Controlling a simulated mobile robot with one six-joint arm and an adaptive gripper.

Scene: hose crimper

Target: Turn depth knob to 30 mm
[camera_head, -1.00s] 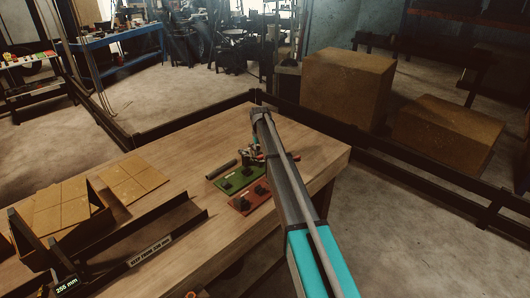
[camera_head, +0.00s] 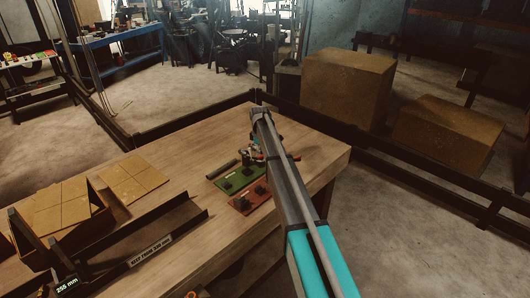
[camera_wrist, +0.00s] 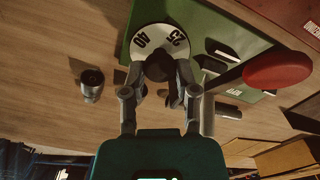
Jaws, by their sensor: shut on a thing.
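A dark knob (camera_wrist: 158,68) stands over the dial's lower middle. My gripper (camera_wrist: 160,78) is shut on this knob, with a finger on each side. The rest of the dial's scale is hidden or too small to read, and I cannot see a pointer mark. In the head view my arm largely hides the gripper and the knob, at the far end of the wooden table (camera_head: 205,170).
A lever with a red round end (camera_wrist: 278,71) rises close to the right of my gripper. A dark metal cylinder (camera_wrist: 92,84) stands to the left. A red board (camera_head: 249,201) lies beside the green one. A display (camera_head: 67,286) at the front left reads 255 mm.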

